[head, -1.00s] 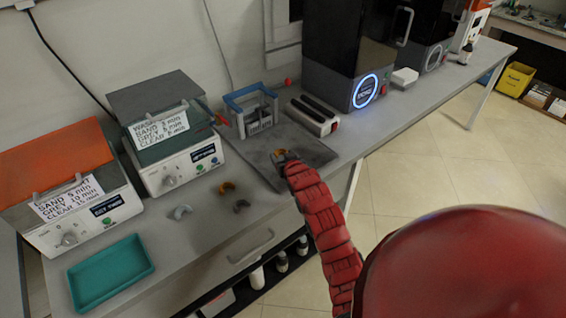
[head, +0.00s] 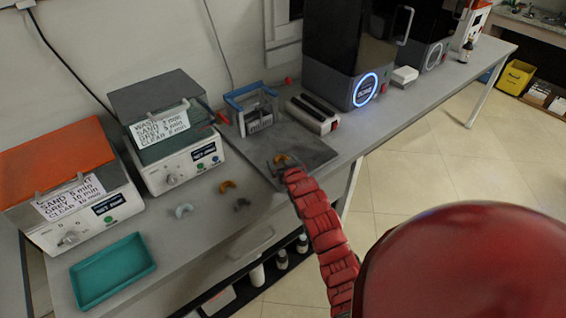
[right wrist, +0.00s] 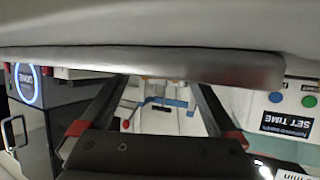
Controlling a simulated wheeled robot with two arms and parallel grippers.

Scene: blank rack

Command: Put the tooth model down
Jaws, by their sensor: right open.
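An orange arch-shaped tooth model (head: 283,159) lies on the dark grey plate (head: 312,152) on the bench in the head view. My right gripper (head: 279,166) is right at the model, on its near side, with its fingers spread. Whether a finger still touches the model I cannot tell. In the right wrist view the spread fingers of the right gripper (right wrist: 160,112) have nothing clearly held between them. A wide grey band hides the upper part of that view. My left gripper is not in view.
Three other models, orange (head: 227,187), pale grey (head: 183,210) and dark grey (head: 242,204), lie left of the plate. A blue-handled rack (head: 251,110) stands behind it. A teal tray (head: 112,272) is at the near left.

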